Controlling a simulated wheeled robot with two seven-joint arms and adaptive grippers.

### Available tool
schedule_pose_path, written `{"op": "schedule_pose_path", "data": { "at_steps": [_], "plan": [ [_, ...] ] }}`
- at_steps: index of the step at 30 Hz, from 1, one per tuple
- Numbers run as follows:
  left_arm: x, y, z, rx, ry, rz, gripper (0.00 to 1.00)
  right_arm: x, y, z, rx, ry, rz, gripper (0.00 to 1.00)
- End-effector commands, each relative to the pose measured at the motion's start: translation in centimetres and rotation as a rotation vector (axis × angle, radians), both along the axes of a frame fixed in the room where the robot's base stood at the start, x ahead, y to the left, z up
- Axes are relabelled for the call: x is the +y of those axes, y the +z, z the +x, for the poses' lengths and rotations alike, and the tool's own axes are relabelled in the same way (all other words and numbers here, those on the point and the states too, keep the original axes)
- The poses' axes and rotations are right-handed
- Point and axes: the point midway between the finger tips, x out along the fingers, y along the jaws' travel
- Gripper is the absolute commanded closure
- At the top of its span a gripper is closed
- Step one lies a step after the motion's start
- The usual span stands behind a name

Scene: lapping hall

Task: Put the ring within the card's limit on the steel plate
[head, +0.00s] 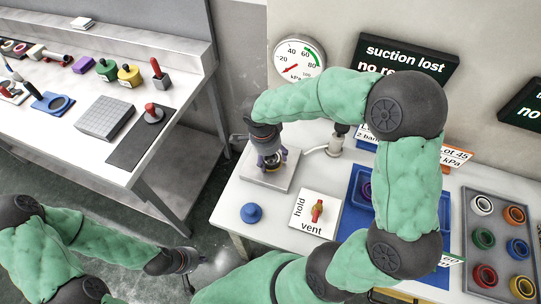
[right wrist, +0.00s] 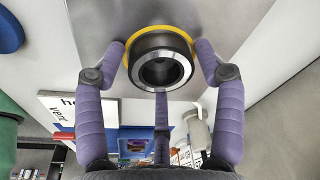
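A dark ring (right wrist: 160,68) with a bright metal rim and a yellow band at its base stands on the grey steel plate (right wrist: 100,22), which also shows in the head view (head: 285,180). My right gripper (right wrist: 160,62) has its purple fingers around this ring. The side fingertips are very close to it; whether they touch cannot be told. In the head view my right gripper (head: 268,160) is low over the plate and mostly hides the ring. My left gripper (head: 195,264) is at the lower left, away from the plate, its fingers unclear. A card (head: 456,155) reads "45 kPa", partly hidden.
A dial gauge (head: 299,60) and a "suction lost" sign (head: 405,60) are at the back. A hold/vent valve (head: 317,210) and blue knob (head: 251,213) stand before the plate. A grey tray (head: 499,225) holds several coloured rings. A blue tray (head: 356,215) is partly behind my arm.

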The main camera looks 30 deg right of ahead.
Motion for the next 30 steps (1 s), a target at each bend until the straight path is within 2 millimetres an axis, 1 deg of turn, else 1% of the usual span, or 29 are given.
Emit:
{"op": "schedule_pose_path", "data": {
  "at_steps": [10, 14, 17, 24, 30],
  "plan": [
    [0.0, 0.1, 0.0, 0.000, 0.000, 0.000, 1.00, 0.0, 0.1, 0.0, 0.000, 0.000, 0.000, 0.16],
    [0.0, 0.5, 0.0, 0.000, 0.000, 0.000, 1.00, 0.0, 0.5, 0.0, 0.000, 0.000, 0.000, 0.16],
    [0.0, 1.0, 0.0, 0.000, 0.000, 0.000, 1.00, 0.2, 1.8, 0.1, -0.004, 0.001, 0.001, 0.16],
    [0.0, 2.7, 0.0, 0.000, 0.000, 0.000, 1.00, 0.9, 6.7, 0.1, -0.004, 0.001, 0.001, 0.16],
    [0.0, 3.7, 0.0, 0.000, 0.000, 0.000, 1.00, 1.4, 10.1, 0.2, -0.003, 0.001, 0.001, 0.16]
  ]
}}
